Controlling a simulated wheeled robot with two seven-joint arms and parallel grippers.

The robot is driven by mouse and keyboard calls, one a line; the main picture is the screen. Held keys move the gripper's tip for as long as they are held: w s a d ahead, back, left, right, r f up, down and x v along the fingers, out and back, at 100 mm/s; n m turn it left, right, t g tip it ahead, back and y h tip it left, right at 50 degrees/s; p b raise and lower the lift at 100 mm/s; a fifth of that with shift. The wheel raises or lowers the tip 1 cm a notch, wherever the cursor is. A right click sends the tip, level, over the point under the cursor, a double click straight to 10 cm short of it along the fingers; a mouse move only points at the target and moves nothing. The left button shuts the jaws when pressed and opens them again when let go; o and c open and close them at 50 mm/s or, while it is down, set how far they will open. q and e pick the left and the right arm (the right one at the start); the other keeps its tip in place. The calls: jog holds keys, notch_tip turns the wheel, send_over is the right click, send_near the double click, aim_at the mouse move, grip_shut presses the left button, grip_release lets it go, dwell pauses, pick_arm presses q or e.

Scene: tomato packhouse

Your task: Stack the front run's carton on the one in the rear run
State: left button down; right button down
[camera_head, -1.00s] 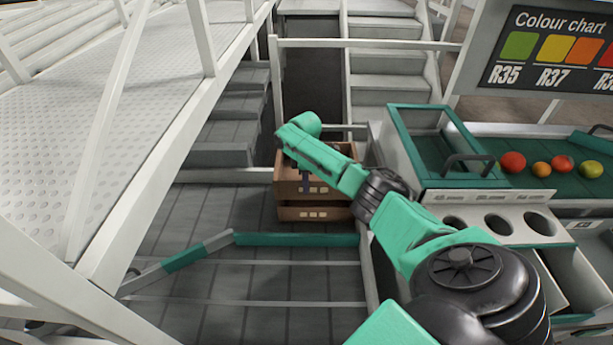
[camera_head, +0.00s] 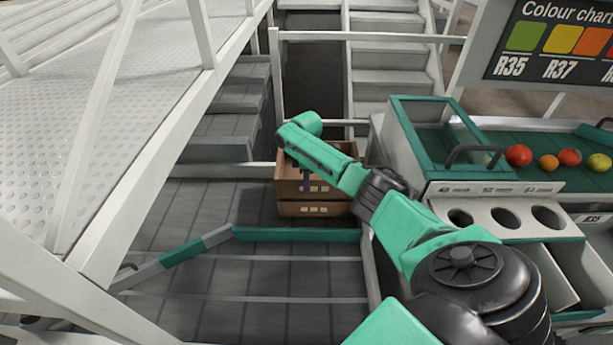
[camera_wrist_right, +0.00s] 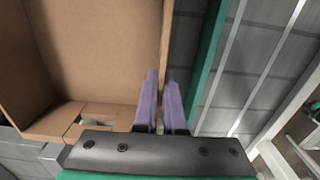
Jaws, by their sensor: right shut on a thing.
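Two brown cartons stand one above the other in the head view. My right gripper (camera_head: 306,182) is at the near wall of the upper carton (camera_head: 322,183). Its purple fingers are shut on that wall, one finger on each side. In the right wrist view the open, empty inside of the upper carton (camera_wrist_right: 95,50) fills the left, and the fingers (camera_wrist_right: 157,100) pinch its wall. The lower carton (camera_head: 315,209) shows as a narrow band directly under the upper one. I cannot tell whether they touch fully. My arm hides part of the upper carton. My left gripper is not in view.
A sorting bench with a teal-framed box (camera_head: 430,150), several tomatoes and a panel with round holes (camera_head: 505,218) stands right of the cartons. A teal and grey rail (camera_head: 295,235) crosses in front. White-railed walkway and steps lie left and behind.

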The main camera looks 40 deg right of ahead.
jog(key=shift+f+b, duration=0.55)
jog(key=shift+f, duration=0.25)
jog(key=c, duration=0.9)
grip_release()
jog(key=c, duration=0.3)
jog(key=shift+c, duration=0.2)
jog(key=shift+r, duration=0.1)
notch_tip(320, 180, up, 7)
jog(key=p, duration=0.7)
